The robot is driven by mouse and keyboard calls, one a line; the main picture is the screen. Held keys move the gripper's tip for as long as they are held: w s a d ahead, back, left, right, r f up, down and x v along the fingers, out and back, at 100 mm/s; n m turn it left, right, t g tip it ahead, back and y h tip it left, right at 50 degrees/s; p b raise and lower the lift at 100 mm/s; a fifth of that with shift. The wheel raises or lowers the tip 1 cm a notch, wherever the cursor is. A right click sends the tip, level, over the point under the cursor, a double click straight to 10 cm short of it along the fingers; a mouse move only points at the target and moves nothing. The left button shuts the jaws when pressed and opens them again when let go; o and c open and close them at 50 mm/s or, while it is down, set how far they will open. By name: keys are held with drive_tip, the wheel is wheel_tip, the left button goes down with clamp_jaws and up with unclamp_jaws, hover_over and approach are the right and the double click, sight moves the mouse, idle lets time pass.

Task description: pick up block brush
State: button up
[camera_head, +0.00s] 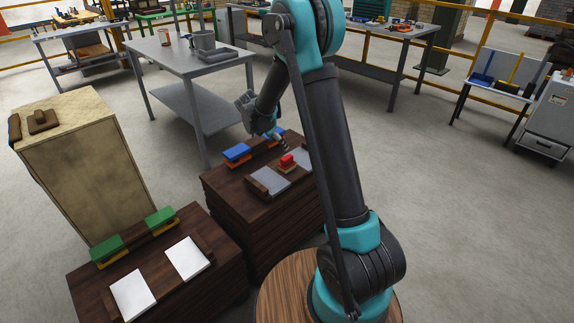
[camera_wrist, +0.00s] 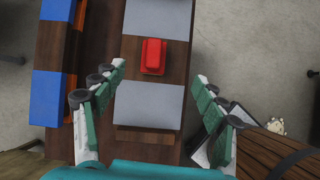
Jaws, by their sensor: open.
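A small red block-shaped thing (camera_head: 287,161), which I take to be the block brush, stands on the dark wooden stack between two grey plates. In the wrist view the red block (camera_wrist: 153,56) lies ahead of the space between my fingers. My gripper (camera_wrist: 161,72) is open, its two green-padded fingers spread wide to either side, with nothing between them. In the head view my gripper (camera_head: 275,135) is above the far part of the stack and small. I cannot tell its exact height above the red block.
Grey plates (camera_wrist: 150,105) lie beside the red block. Blue blocks (camera_wrist: 52,98) line the left edge. A nearer stack (camera_head: 205,285) carries green blocks (camera_head: 107,248) and white plates (camera_head: 187,257). A tall tan box (camera_head: 85,165) holds brown pieces (camera_head: 42,120).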

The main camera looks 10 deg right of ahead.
sight(290, 161)
drive_tip(key=shift+n, duration=0.6)
drive_tip(key=x, duration=0.8)
drive_tip(key=w+a+x, duration=0.1)
drive_tip(key=x, duration=0.3)
drive_tip(key=shift+a+f, duration=0.1)
drive_tip(key=shift+f, duration=0.1)
drive_tip(key=shift+s+x, duration=0.1)
drive_tip(key=shift+x, duration=1.4)
drive_tip(key=shift+s+x, duration=0.15)
drive_tip(key=shift+x, duration=1.35)
drive_tip(key=shift+a+f, duration=0.15)
drive_tip(key=shift+f, duration=0.05)
drive_tip(key=c, duration=1.3)
wheel_tip(290, 161, up, 20)
